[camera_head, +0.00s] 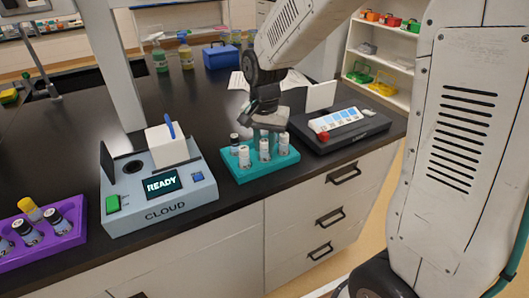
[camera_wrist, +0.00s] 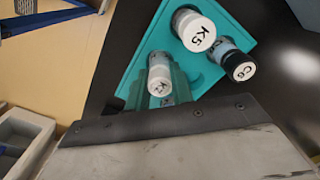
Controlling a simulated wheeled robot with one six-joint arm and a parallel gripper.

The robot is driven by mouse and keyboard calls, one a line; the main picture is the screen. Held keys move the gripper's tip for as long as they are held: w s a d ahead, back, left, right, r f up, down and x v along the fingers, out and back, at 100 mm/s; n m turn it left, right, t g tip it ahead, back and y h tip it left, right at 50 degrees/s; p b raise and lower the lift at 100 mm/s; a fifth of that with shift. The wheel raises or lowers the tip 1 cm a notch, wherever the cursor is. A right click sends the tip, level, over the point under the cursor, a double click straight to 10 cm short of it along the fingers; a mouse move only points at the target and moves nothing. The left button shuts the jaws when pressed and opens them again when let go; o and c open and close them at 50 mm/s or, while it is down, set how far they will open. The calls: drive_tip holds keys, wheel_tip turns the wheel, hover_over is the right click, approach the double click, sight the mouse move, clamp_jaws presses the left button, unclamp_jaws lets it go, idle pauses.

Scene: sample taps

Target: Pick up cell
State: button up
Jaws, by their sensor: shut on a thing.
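A teal rack (camera_head: 259,170) on the black bench holds several small vials with white or dark caps. My gripper (camera_head: 268,128) points down over the rack. In the wrist view its teal fingers are shut on a white-capped vial (camera_wrist: 159,74); its cap mark starts with K, the rest is hard to read. The held vial is still over or in the rack; I cannot tell whether its base is clear. In the wrist view, a white-capped vial marked K5 (camera_wrist: 197,32) and a dark vial marked C8 (camera_wrist: 238,64) stand beside it. The gripper hides part of the rack.
A grey CLOUD device (camera_head: 160,205) showing READY stands left of the rack. A purple rack (camera_head: 50,240) of vials is at the far left. A dark tray (camera_head: 345,133) with a red knob stands right of the rack. Bottles and a blue box (camera_head: 221,56) are behind.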

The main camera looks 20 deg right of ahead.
sight(265, 142)
drive_tip(key=shift+r, duration=0.15)
drive_tip(key=shift+r, duration=0.3)
drive_tip(key=r, duration=0.3)
drive_tip(key=shift+s, duration=0.25)
drive_tip(key=s+r, duration=0.1)
drive_tip(key=s, duration=1.4)
drive_tip(key=shift+s+r, duration=0.15)
drive_tip(key=shift+r, duration=1.15)
drive_tip(key=shift+s+r, duration=0.1)
drive_tip(key=shift+r, duration=1.15)
